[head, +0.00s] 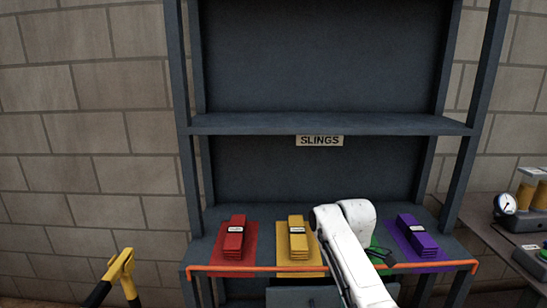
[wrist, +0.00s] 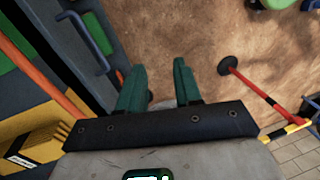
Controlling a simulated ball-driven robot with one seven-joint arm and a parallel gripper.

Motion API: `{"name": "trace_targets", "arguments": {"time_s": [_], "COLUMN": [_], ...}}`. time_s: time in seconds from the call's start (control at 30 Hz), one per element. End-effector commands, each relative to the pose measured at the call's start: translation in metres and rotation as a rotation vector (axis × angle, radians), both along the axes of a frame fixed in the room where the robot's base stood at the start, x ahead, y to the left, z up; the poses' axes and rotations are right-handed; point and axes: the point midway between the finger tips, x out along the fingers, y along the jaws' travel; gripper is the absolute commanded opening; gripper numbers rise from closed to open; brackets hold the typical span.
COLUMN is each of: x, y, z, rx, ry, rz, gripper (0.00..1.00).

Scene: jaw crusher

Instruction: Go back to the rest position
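My gripper (wrist: 158,78) shows in the wrist view, with its two green fingers apart and nothing between them. It points down toward the brown floor, in front of the shelf. In the head view my white arm reaches up in front of the shelf's lower level and hides much of the green mat (head: 376,243); I cannot make out the fingers there.
The grey shelf (head: 330,125) holds red (head: 233,238), yellow (head: 297,238) and purple (head: 416,236) slings on mats behind an orange bar (head: 240,268). A bench with a gauge (head: 505,204) stands right. In the wrist view a red post (wrist: 255,90) stands on the floor.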

Motion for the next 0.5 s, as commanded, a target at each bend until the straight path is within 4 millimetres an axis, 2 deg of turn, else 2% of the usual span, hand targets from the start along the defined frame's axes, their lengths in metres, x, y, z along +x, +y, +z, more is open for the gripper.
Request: {"name": "trace_targets", "arguments": {"time_s": [0.27,0.37,0.5], "x": [-0.034,-0.058,-0.102], "y": [-0.001,-0.003,-0.01], "z": [-0.059,-0.088,-0.125], "rx": [-0.004,-0.006,-0.009], "ry": [-0.024,-0.038,-0.06], "rz": [-0.153,-0.251,-0.415], "gripper": [0.34,0.34,0.34]}}
